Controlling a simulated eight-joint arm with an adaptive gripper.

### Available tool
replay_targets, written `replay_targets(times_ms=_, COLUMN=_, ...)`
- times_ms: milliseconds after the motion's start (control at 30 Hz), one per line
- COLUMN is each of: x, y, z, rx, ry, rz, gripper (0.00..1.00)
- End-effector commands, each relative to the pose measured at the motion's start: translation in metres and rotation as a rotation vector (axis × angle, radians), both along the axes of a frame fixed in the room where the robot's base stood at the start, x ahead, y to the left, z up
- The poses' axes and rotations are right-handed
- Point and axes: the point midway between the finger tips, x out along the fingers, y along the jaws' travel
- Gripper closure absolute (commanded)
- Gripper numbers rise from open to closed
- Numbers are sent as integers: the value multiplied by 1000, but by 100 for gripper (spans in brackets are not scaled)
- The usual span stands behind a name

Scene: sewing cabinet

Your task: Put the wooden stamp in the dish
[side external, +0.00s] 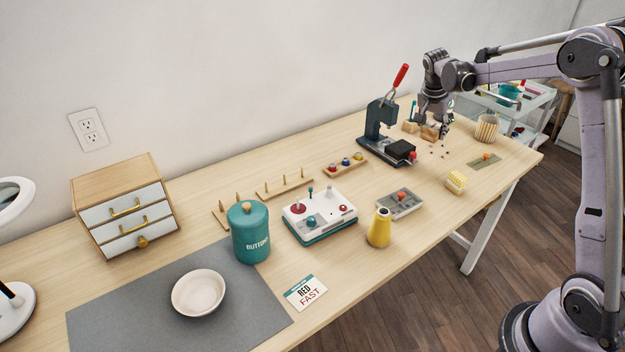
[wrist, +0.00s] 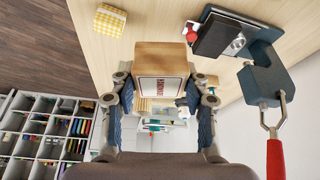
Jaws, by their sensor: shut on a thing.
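I cannot tell if the stamp touches the table. The dish (side external: 198,292) is a round cream bowl on the grey mat (side external: 110,325), at the front left, empty and far from my gripper.
The dark press (side external: 378,120) with a red handle stands just left of my gripper. A teal button canister (side external: 251,232), a white control box (side external: 320,215), a yellow thread cone (side external: 379,228) and a grey tray (side external: 400,204) stand between gripper and dish. A drawer cabinet (side external: 125,205) is behind the mat.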

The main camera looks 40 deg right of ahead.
Motion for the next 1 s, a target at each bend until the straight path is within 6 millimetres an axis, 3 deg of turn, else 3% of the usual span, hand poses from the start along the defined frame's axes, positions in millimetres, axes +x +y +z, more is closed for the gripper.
replay_targets(times_ms=133, x=0, y=0, z=31, rx=0, ry=0, rz=0, gripper=85)
replay_targets(times_ms=333, x=0, y=1, z=58, rx=0, ry=0, rz=1, gripper=85)
replay_targets(times_ms=533, x=27, y=38, z=55, rx=0, ry=0, rz=87, gripper=85)
replay_targets(times_ms=767, x=64, y=106, z=55, rx=1, ry=0, rz=229, gripper=85)
replay_targets(times_ms=1000, x=101, y=210, z=55, rx=2, ry=-1, rz=431, gripper=85)
